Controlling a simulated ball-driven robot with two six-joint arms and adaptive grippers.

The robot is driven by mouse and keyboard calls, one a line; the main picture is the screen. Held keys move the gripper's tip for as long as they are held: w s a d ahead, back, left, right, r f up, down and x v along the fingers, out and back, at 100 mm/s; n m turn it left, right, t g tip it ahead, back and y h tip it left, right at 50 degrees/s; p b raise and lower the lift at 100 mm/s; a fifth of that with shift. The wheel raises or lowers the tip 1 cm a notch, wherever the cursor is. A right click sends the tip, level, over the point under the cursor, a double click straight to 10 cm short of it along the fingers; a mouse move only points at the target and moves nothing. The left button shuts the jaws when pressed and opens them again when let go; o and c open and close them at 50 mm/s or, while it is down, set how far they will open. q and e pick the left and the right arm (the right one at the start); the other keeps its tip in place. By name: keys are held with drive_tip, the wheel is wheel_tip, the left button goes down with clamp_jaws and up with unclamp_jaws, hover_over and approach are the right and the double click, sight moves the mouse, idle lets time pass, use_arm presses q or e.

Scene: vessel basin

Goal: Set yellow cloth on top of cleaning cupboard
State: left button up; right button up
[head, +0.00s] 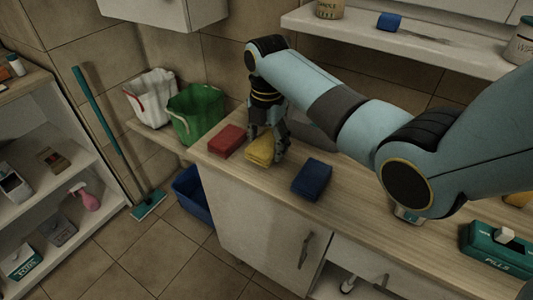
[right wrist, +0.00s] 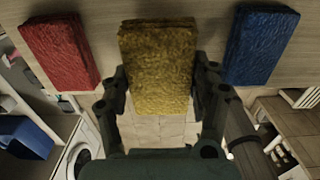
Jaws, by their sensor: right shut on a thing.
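The yellow cloth (head: 261,150) is a folded block on the wooden counter near its front edge, between a red and a blue cloth. My right gripper (head: 268,142) points down over it with a finger on each side. In the right wrist view the yellow cloth (right wrist: 158,65) sits between the fingertips of my right gripper (right wrist: 160,85), which are shut on it. I cannot tell whether it is lifted off the counter. My left gripper is not in view. I cannot tell which unit is the cleaning cupboard; a white cupboard (head: 255,235) stands under the counter.
The red cloth (head: 227,140) lies left of the yellow one and the blue cloth (head: 311,180) right. A green bucket (head: 196,113) and white bucket (head: 152,98) stand at the counter's left end. A shelf unit (head: 70,190) stands at far left. A wall shelf (head: 430,45) hangs behind my arm.

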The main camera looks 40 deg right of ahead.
sight(266, 142)
drive_tip(key=shift+w+a+f, duration=0.1)
drive_tip(key=shift+a+f, duration=0.05)
drive_tip(key=shift+f, duration=1.95)
drive_tip(key=o, duration=1.1)
drive_tip(key=shift+f, duration=0.15)
drive_tip(key=shift+c, duration=0.2)
drive_tip(key=shift+r, duration=0.25)
wheel_tip(266, 142, up, 12)
drive_tip(key=shift+f, duration=0.1)
